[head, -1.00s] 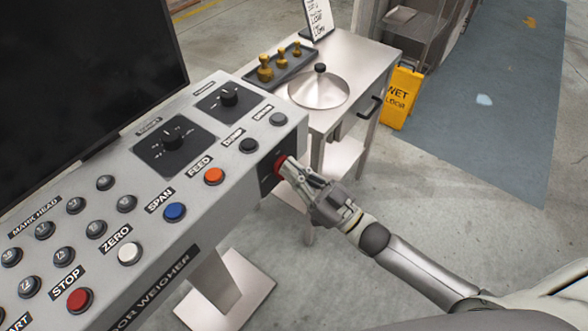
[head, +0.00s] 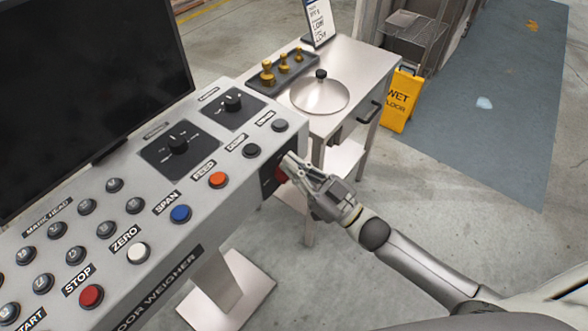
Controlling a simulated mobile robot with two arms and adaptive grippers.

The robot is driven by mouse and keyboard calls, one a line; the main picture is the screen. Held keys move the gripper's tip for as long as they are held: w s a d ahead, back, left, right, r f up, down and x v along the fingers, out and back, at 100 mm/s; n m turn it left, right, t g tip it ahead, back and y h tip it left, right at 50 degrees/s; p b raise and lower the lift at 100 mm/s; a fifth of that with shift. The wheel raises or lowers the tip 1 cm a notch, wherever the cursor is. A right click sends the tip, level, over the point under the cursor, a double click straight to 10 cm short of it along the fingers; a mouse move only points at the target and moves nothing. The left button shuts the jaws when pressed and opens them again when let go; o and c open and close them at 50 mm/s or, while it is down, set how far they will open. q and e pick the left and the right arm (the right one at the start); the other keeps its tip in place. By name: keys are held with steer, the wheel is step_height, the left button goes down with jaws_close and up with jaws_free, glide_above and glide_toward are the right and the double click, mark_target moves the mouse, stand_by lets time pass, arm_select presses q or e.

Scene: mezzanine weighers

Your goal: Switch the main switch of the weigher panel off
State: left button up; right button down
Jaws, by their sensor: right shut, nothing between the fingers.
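The weigher panel (head: 215,248) fills the left side of the head view, with labelled push buttons and two black rotary knobs on its sloping top. The main switch (head: 280,176) is a red handle on a dark plate on the panel's right end face, partly hidden by my fingers. My right gripper (head: 289,166) is shut with nothing between its fingers. Its fingertips are at the red handle, touching or very close; I cannot tell which. The exact angle of the handle is hard to read. My left gripper is not in view.
A steel table (head: 352,70) stands behind the panel, with a tray of brass weights (head: 283,72) and a round lid (head: 320,95). A yellow wet-floor sign (head: 401,100) stands to its right. The floor at the right is open.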

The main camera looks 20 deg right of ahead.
arm_select(q)
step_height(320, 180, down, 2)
steer(key=b, duration=0.3)
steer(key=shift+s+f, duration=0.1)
arm_select(e)
steer(key=v, duration=1)
steer(key=shift+r, duration=0.3)
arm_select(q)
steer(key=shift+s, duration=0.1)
arm_select(e)
steer(key=shift+s+f, duration=0.1)
